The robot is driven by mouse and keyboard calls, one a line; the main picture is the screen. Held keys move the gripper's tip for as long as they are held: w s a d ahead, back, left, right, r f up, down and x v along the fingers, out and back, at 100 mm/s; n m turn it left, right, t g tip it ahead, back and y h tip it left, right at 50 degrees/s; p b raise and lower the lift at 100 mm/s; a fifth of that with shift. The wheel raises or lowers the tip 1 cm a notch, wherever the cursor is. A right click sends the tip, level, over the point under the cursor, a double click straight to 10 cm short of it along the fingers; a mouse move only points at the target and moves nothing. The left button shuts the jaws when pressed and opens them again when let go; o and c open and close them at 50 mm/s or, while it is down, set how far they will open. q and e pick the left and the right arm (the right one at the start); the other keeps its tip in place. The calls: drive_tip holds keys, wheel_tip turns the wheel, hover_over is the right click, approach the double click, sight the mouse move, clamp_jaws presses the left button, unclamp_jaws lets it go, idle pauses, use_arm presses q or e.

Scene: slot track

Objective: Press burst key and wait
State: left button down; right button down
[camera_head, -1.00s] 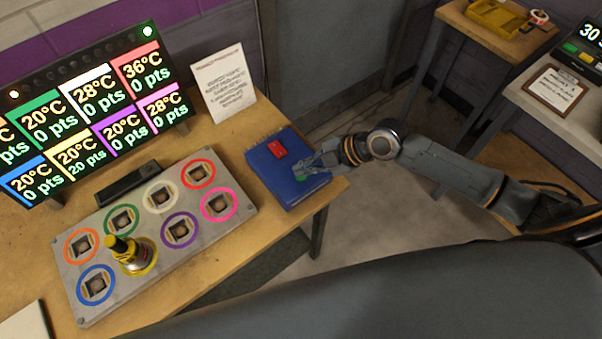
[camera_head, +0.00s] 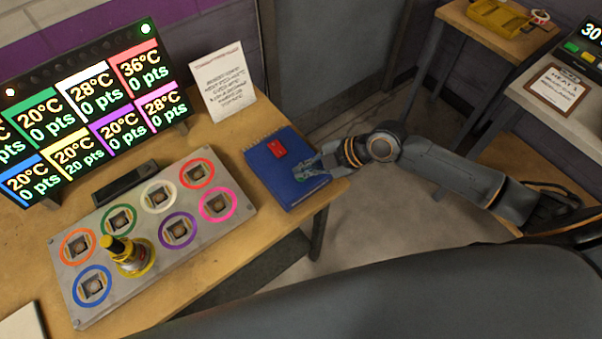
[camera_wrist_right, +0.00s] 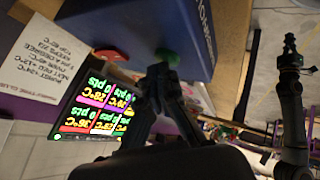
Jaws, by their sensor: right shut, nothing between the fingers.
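A blue box (camera_head: 262,167) stands at the right end of the table, with a red key (camera_head: 277,149) on its far part. A green key (camera_wrist_right: 169,56) is on the same face, partly hidden by my fingers. My right gripper (camera_head: 304,172) is shut and empty, with its tips at the green key. I cannot tell whether they press it. In the right wrist view the fingertips (camera_wrist_right: 160,72) overlap the green key, and the red key (camera_wrist_right: 111,55) is beside it. An arm end at the right of that view looks like my left gripper (camera_wrist_right: 290,45); its jaws are unclear.
A grey board (camera_head: 160,275) with colored rings and a yellow-black piece (camera_head: 128,256) lies left of the box. Behind it stand a lit temperature display (camera_head: 95,115) and a paper sign (camera_head: 222,82). Another table with a framed note (camera_head: 558,90) is at right.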

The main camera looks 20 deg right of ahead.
drive_tip(key=shift+f, duration=0.25)
drive_tip(key=shift+r, duration=0.1)
idle(0.3)
drive_tip(key=shift+r+p, duration=0.45)
drive_tip(key=shift+r, duration=0.3)
drive_tip(key=shift+r+p, duration=1.9)
drive_tip(key=shift+r, duration=0.65)
